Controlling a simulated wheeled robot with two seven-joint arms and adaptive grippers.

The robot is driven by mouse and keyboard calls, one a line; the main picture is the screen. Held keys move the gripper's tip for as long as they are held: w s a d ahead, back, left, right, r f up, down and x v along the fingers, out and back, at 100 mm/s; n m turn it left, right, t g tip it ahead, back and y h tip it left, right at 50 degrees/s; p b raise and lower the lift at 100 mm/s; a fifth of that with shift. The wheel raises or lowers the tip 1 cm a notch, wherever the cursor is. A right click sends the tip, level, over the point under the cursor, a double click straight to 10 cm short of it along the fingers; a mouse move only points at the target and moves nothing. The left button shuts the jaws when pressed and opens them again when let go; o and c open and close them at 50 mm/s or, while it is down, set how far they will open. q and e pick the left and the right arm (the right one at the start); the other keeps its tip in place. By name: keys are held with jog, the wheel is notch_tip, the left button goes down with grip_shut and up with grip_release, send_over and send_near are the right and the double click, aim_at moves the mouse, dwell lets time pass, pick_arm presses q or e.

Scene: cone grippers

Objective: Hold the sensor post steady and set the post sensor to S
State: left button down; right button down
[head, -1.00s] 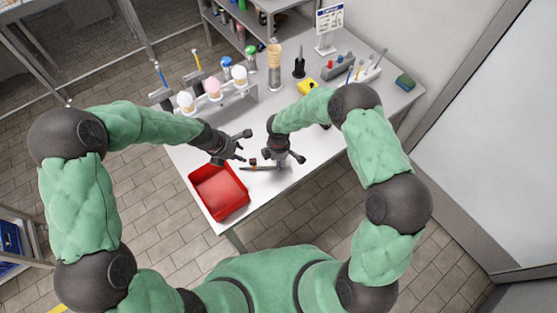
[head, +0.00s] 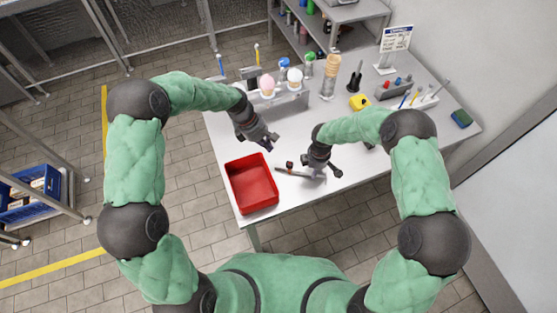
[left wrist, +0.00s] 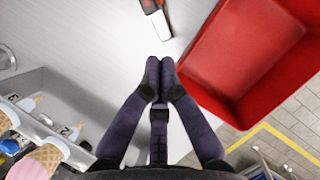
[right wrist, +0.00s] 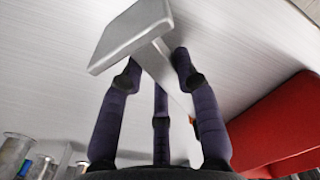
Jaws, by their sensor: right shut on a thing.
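The sensor post appears in the head view as a thin grey bar (head: 300,173) with a small dark and orange piece (head: 289,164) near its left end. My right gripper (head: 325,170) is shut on the post; the right wrist view shows its grey flat plate (right wrist: 130,34) and a bar running between the fingers (right wrist: 155,68). My left gripper (head: 268,147) is above the table, behind and left of the post. In the left wrist view its fingertips (left wrist: 160,62) meet with nothing between them. The post's orange and white end (left wrist: 155,18) lies beyond them, apart. Its setting marks are unreadable.
A red bin (head: 251,184) stands at the table's front left, close to the post's end. A grey rack with cones (head: 283,103) is behind the left gripper. The table's right side has bare room.

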aim_at(287, 163)
pick_arm(q)
jog(key=x, duration=1)
jog(key=shift+a, duration=0.1)
jog(key=shift+s+d+r, duration=0.1)
jog(key=shift+d, duration=0.7)
jog(key=shift+s+d+r, duration=0.1)
jog(key=shift+s+d, duration=0.05)
jog(key=shift+d, duration=0.6)
jog(key=shift+a, duration=0.1)
jog(key=v, duration=0.9)
jog(key=shift+a+r, duration=0.15)
jog(key=shift+r, duration=0.25)
jog(key=shift+w, duration=0.1)
